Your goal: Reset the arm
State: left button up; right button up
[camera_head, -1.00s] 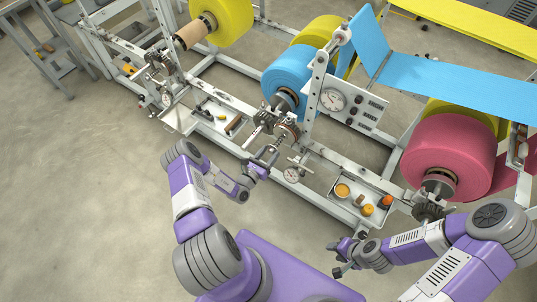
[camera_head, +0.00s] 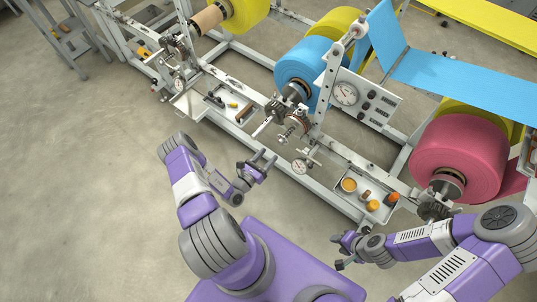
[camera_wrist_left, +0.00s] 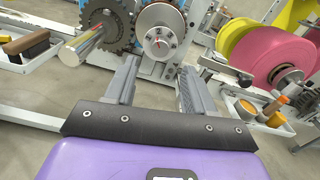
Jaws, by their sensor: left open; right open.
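My left gripper (camera_head: 262,162) is open and empty, in front of the machine frame and apart from it. In the left wrist view its two fingers (camera_wrist_left: 158,88) stand apart with nothing between them. Beyond them in that view are a dark gear (camera_wrist_left: 108,28) and a round metal disc (camera_wrist_left: 160,38). My right gripper (camera_head: 340,250) is open at the lower right, just in front of the frame near the parts tray (camera_head: 385,212). It seems to hold nothing.
The machine carries a blue roll (camera_head: 302,72), a pink roll (camera_head: 455,158) and a yellow roll (camera_head: 240,12). A dial gauge (camera_head: 299,166) sticks out from the frame near my left gripper. A tool tray (camera_head: 190,104) hangs at the left. The floor (camera_head: 90,200) at left is clear.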

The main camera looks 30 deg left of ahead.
dwell(0.3)
pick_arm(q)
jog(key=s+d+r+m+g+h, duration=0.1)
jog(key=s+d+m+g+h, duration=0.1)
jog(key=d+m+g+h, duration=0.45)
jog(key=s+d+r+m+g+h, duration=0.1)
jog(key=d+r+m+h, duration=0.3)
jog(key=d, duration=0.6)
jog(key=s+d+f+m+g+y, duration=0.1)
jog(key=s+d+f+m+g, duration=0.15)
jog(key=s+m+g, duration=0.55)
jog(key=s+d+f+m+g+y, duration=0.1)
jog(key=s+d+m+g+y, duration=0.15)
jog(key=s+m+g, duration=0.55)
jog(key=w+m+t+y, duration=0.1)
jog(key=m+t, duration=0.1)
jog(key=w+r+m+t+y, duration=0.1)
jog(key=w+m+t, duration=0.1)
jog(key=m, duration=0.1)
jog(key=w+a+m+t+y, duration=0.1)
jog(key=m+t+y, duration=0.1)
jog(key=shift+w+r+m, duration=0.15)
jog(key=shift+r+m, duration=0.2)
